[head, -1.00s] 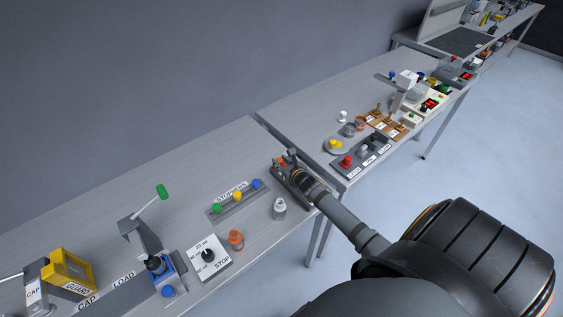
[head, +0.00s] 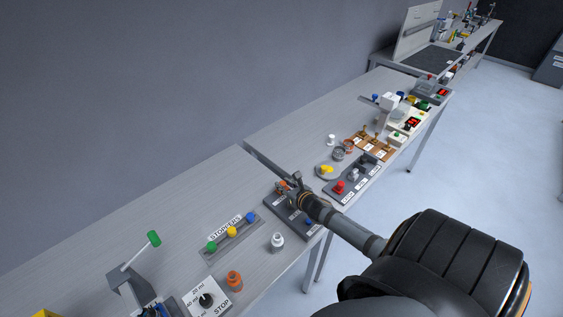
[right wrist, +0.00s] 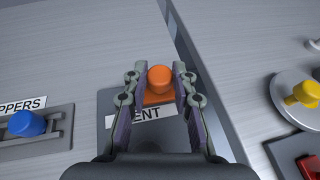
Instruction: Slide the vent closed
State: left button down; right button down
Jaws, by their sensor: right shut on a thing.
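The vent is a dark grey plate (head: 308,225) with a white VENT label, near the right end of the near table. An orange slider knob (right wrist: 160,78) stands on an orange base at the plate's far end in the right wrist view. My right gripper (right wrist: 162,75) is shut on this knob, with one finger on each side. In the head view the right gripper (head: 290,187) is at the plate's far end and partly hides the knob. The plate's lower part is hidden by the gripper in the right wrist view. My left gripper is not in view.
Left of the vent is the STOPPERS rack (head: 232,234) with green, yellow and blue knobs. A narrow gap separates this table from the one holding a yellow-knobbed disc (head: 327,170).

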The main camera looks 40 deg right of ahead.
jog(key=c, duration=1.4)
grip_release()
jog(key=shift+d+r, duration=0.1)
jog(key=shift+o, duration=1.7)
jog(key=shift+s+d, duration=0.1)
jog(key=shift+d, duration=0.05)
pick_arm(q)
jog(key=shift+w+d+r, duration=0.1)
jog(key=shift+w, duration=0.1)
pick_arm(e)
jog(key=v, duration=1.2)
